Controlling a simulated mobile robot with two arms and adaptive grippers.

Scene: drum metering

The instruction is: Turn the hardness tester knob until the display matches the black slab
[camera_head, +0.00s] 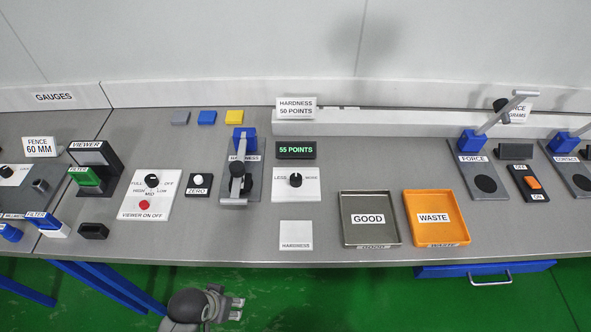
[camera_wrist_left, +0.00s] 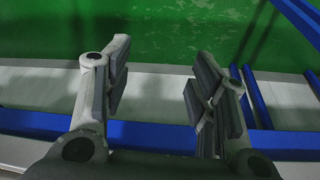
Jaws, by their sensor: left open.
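The hardness tester (camera_head: 238,172) stands on the bench left of centre, with a blue head and a grey lever. Its display (camera_head: 295,150) reads "55 POINTS" in green. Below it, the black knob (camera_head: 295,180) sits on a white plate marked LESS and MORE. A sign (camera_head: 296,107) behind reads "HARDNESS 50 POINTS". I cannot tell for sure which dark piece is the black slab; a small black block (camera_head: 94,231) lies at the front left. My left gripper (camera_head: 238,308) is open and empty, in front of the bench edge; its spread fingers show in the left wrist view (camera_wrist_left: 158,85).
A grey GOOD tray (camera_head: 382,242) and an orange WASTE tray (camera_head: 458,235) stand right of the knob. A viewer panel (camera_head: 158,206) with a red button is on the left. Grey, blue and yellow tiles (camera_head: 207,117) lie at the back. A white HARDNESS pad (camera_head: 296,230) is bare.

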